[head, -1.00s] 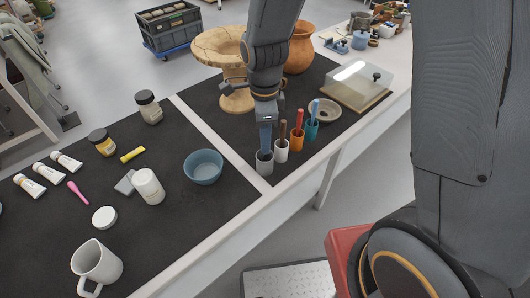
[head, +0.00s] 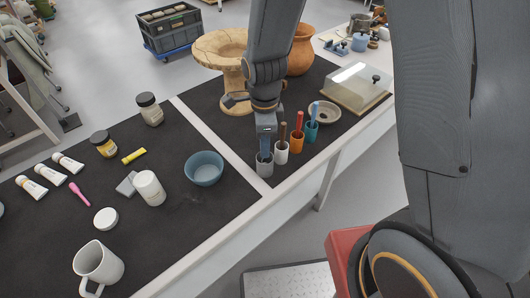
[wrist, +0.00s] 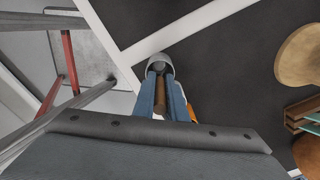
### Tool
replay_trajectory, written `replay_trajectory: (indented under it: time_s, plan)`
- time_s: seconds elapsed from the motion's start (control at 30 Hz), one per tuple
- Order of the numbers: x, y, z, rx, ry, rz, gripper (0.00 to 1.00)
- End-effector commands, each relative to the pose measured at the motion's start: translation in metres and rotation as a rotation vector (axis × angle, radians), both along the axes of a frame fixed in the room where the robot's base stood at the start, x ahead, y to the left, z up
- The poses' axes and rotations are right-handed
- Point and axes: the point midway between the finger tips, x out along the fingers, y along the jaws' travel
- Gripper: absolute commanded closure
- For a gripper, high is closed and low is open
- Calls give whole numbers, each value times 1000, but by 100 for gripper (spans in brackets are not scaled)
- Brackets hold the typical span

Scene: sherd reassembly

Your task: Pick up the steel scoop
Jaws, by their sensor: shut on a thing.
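My gripper (head: 265,152) points down into the grey cup (head: 265,168) at the near edge of the dark mat. In the wrist view my two blue fingers (wrist: 161,85) are shut on a brown handle (wrist: 160,100) between them, with the grey cup (wrist: 160,62) beyond the tips. I take this handle to be the steel scoop's. The scoop's steel end does not show in either view.
A white cup (head: 282,153), an orange cup (head: 297,144) and a teal cup (head: 311,133), each with a tool, stand close by on the right. A blue bowl (head: 204,168) is to the left. A clay stand (head: 228,75) is behind.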

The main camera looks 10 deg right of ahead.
Motion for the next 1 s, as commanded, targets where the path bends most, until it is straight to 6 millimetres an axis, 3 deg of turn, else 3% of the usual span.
replay_trajectory:
  time_s: [0.37, 1.0]
  plan:
    - [1, 0, 18, 1, -3, 0, 100]
    - [1, 0, 92, 1, -1, 0, 100]
